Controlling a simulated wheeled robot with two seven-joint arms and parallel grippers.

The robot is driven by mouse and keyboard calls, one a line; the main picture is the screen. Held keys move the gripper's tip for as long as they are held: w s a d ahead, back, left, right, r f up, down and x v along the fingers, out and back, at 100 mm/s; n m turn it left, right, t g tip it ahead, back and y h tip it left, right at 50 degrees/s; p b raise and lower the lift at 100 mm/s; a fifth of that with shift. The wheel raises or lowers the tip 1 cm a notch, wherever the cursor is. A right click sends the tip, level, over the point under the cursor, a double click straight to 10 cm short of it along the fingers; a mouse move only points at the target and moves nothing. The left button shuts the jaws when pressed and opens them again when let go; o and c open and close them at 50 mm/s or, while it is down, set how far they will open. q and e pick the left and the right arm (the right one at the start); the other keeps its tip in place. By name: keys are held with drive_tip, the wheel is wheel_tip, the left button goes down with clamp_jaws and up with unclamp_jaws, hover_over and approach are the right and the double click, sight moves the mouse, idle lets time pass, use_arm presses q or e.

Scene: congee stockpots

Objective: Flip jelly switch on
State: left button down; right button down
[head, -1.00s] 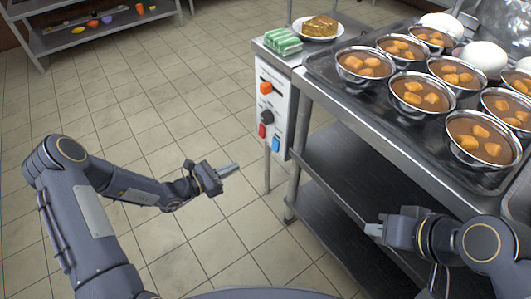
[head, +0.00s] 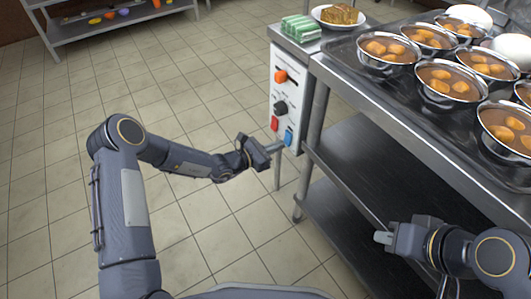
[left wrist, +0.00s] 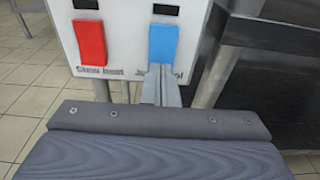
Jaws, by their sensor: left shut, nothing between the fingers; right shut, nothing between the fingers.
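A white control panel (head: 284,92) hangs on the end of the steel counter. It carries a blue rocker switch (head: 289,136) at its lower right and a red switch (head: 274,123) beside it. In the left wrist view the blue switch (left wrist: 163,43) is upright, with a label below partly hidden by my fingers; the red switch (left wrist: 89,42) is to its left. My left gripper (head: 282,146) is shut and empty, its tips just below or at the blue switch's lower edge; contact cannot be told. My right gripper (head: 382,237) is shut and empty beside the lower shelf.
The panel also has an orange knob (head: 281,76) and a black knob (head: 281,107). Above it are green-striped blocks (head: 300,28) and a plate of food (head: 338,17). Several filled steel bowls (head: 447,83) stand on the counter tray.

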use_arm(q)
drive_tip(key=shift+w+d, duration=0.15)
drive_tip(key=shift+d, duration=0.1)
use_arm(e)
drive_tip(key=shift+f, duration=0.1)
